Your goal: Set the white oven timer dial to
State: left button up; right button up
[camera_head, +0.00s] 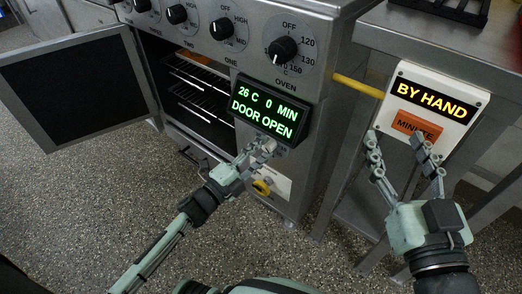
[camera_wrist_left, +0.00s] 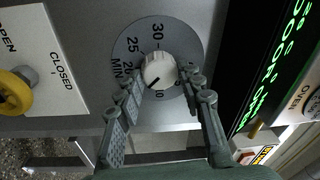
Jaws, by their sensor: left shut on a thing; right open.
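The white oven timer dial (camera_wrist_left: 158,70) sits on a grey round scale in the left wrist view, with 30, 25 and 20 readable and other numbers partly covered by my fingers. A dark mark on it points toward the lower left of that view. My left gripper (camera_wrist_left: 166,84) has its fingers on either side of the dial and is shut on it. In the head view, my left gripper (camera_head: 262,148) hides the dial below the display. The display (camera_head: 268,110) reads 26 C, 0 MIN, DOOR OPEN. My right gripper (camera_head: 405,152) is open and empty, before the orange button.
The oven door (camera_head: 70,90) stands open at the left, showing racks inside. A black oven knob (camera_head: 283,50) is above the display. A white box (camera_head: 440,80) reads BY HAND above an orange MINUTE button (camera_head: 417,124). A yellow knob (camera_wrist_left: 14,92) is beside OPEN and CLOSED labels.

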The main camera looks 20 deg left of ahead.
dwell(0.3)
pick_arm(q)
jog(key=o, duration=1.2)
jog(key=shift+c, duration=0.2)
jog(key=shift+s, duration=0.1)
jog(key=v, duration=1.1)
jog(key=shift+s+a, duration=0.2)
jog(key=shift+s, duration=0.15)
